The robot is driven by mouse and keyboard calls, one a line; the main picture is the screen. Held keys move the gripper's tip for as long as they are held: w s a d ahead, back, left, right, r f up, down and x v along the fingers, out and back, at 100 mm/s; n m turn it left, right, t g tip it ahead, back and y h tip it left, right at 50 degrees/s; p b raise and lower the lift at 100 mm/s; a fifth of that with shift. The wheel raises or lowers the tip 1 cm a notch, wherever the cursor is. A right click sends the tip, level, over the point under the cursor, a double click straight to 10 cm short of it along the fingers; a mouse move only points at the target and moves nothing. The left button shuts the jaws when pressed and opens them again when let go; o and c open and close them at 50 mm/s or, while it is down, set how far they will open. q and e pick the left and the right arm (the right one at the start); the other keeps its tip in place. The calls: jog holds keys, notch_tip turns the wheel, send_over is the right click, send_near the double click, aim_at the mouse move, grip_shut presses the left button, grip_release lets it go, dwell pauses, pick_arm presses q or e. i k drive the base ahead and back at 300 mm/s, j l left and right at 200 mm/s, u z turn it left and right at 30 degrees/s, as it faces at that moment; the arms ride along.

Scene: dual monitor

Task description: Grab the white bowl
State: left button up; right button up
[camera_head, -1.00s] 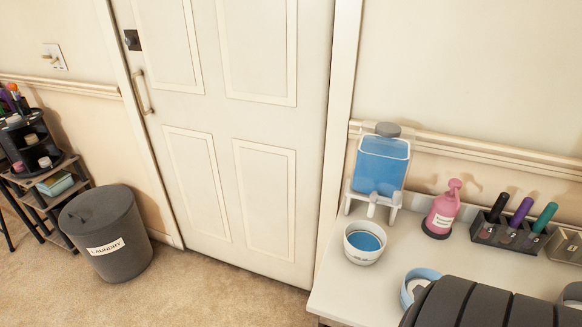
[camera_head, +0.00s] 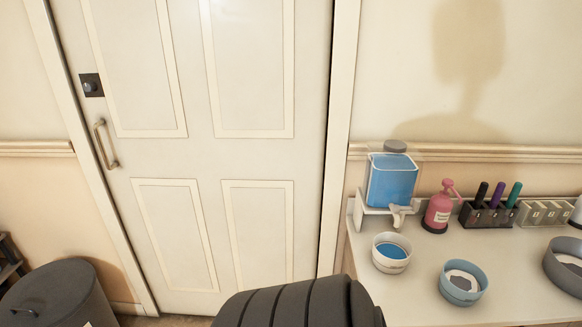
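The white bowl (camera_head: 391,253) stands upright on the white table, below the spout of the blue liquid dispenser (camera_head: 391,180). It has blue liquid inside and faint lettering on its front. A dark ribbed arm part of mine rises at the bottom centre, to the left of the bowl and apart from it. Neither of my grippers shows in the view.
A blue bowl (camera_head: 463,283) with pale contents stands right of the white bowl, and a grey bowl (camera_head: 566,265) is farther right. A pink pump bottle (camera_head: 439,208) and a marker holder (camera_head: 487,215) line the wall. A laundry bin (camera_head: 62,296) is at left.

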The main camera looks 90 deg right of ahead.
aim_at(392, 253)
jog(key=i+l+z, duration=0.1)
jog(key=i+z, duration=0.55)
jog(key=z, duration=0.15)
jog(key=i+j+z, duration=0.15)
jog(key=i+z, duration=0.15)
jog(key=z, duration=0.15)
jog(key=i+j+z, duration=0.25)
jog(key=z, duration=0.15)
jog(key=i+l+z, duration=0.2)
jog(key=z, duration=0.25)
jog(key=i+l+z, duration=0.15)
jog(key=z, duration=0.25)
jog(key=i+z, duration=0.25)
jog(key=z, duration=0.2)
jog(key=i+z, duration=0.25)
jog(key=z, duration=0.2)
jog(key=i+z, duration=0.2)
jog(key=z, duration=0.2)
jog(key=i+j+z, duration=0.2)
jog(key=z, duration=0.25)
